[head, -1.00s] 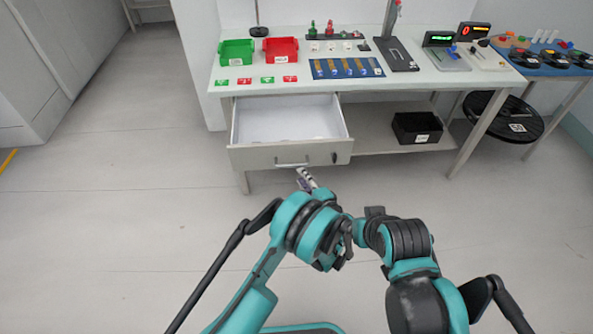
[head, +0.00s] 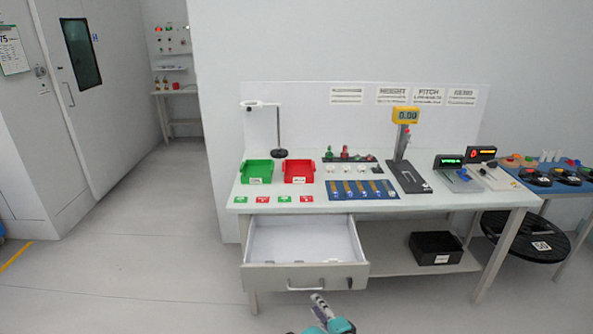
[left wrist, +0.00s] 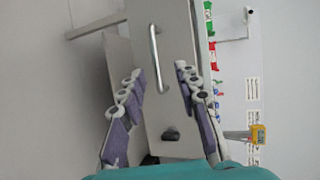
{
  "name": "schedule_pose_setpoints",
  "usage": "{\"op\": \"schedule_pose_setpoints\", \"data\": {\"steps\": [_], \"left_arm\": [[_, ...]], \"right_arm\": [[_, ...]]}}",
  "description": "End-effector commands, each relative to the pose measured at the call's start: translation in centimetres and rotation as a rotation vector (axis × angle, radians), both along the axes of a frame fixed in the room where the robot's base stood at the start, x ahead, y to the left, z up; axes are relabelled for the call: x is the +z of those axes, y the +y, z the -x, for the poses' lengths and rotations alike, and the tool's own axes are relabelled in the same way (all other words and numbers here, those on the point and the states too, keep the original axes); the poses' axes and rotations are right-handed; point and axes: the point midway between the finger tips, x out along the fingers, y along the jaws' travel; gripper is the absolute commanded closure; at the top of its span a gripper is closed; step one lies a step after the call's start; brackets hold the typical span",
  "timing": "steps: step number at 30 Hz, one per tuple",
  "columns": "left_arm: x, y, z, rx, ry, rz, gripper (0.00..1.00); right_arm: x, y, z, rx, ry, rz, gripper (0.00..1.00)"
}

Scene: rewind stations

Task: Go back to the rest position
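My left gripper (head: 320,305) shows at the bottom of the head view, just below and in front of the open drawer (head: 357,271). In the left wrist view its two fingers (left wrist: 158,75) are spread wide with nothing held between them. The drawer handle (left wrist: 159,58) shows beyond and between the fingers, apart from them. In the head view the handle (head: 305,286) is also clear of the gripper. The drawer is pulled out and its light interior looks empty. My right gripper is out of view.
The workbench (head: 420,203) carries a green bin (head: 257,172), a red bin (head: 299,172), a blue board (head: 362,190) and a yellow display stand (head: 405,116). A black bin (head: 436,248) sits on the lower shelf. A round black stool (head: 525,240) stands right.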

Motion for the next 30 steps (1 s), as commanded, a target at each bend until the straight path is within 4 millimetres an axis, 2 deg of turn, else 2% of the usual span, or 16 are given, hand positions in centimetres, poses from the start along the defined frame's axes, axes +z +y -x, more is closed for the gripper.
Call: {"op": "schedule_pose_setpoints", "data": {"steps": [3,7,11,14,21,27,30], "left_arm": [[3.3,3.2,-1.0,0.049,0.056,0.084,0.68],[7.1,7.4,-1.0,0.111,0.126,0.211,0.68],[10.4,11.6,0.3,0.173,0.183,0.344,0.68],[12.7,14.7,2.1,0.221,0.22,0.452,0.68],[16.8,21.0,8.6,0.336,0.279,0.721,0.68],[18.5,24.5,15.5,0.429,0.295,0.956,0.68],[18.8,25.5,19.0,0.472,0.292,1.078,0.68]], "right_arm": [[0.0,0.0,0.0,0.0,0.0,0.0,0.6],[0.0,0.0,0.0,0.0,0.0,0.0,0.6],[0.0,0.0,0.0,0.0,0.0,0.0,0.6],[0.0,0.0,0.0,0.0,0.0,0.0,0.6],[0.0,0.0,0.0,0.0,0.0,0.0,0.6],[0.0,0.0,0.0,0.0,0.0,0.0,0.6],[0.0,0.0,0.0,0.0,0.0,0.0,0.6]]}}
